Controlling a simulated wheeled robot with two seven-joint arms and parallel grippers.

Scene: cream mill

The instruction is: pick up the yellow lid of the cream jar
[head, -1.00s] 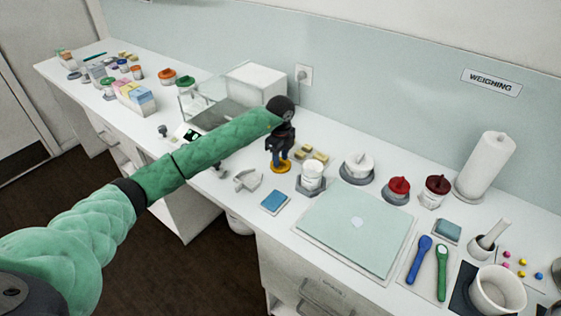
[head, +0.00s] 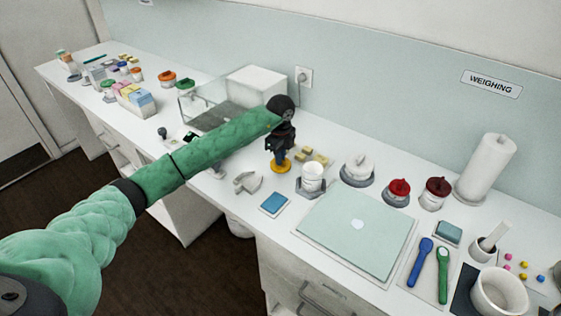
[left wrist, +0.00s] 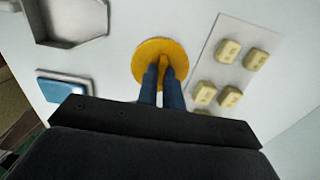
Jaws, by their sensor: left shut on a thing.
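The yellow lid (head: 280,168) is a round disc with a small grip on top, near the middle of the bench. My left gripper (head: 279,156) points down over it. In the left wrist view the lid (left wrist: 146,58) lies flat in view and the two blue fingers (left wrist: 164,76) are closed together on its grip. I cannot tell whether the lid touches the bench or hangs just above it. A white jar (head: 312,174) without a lid on it stands to the right in a grey angular base, which also shows in the left wrist view (left wrist: 70,38). My right gripper is out of view.
Beige blocks (head: 321,158) on a pale strip lie just behind the lid. A blue pad (head: 274,203) and a grey scoop-like piece (head: 246,182) lie in front. A pale mat (head: 335,245) is at the right. A clear-walled box (head: 215,115) stands behind my arm.

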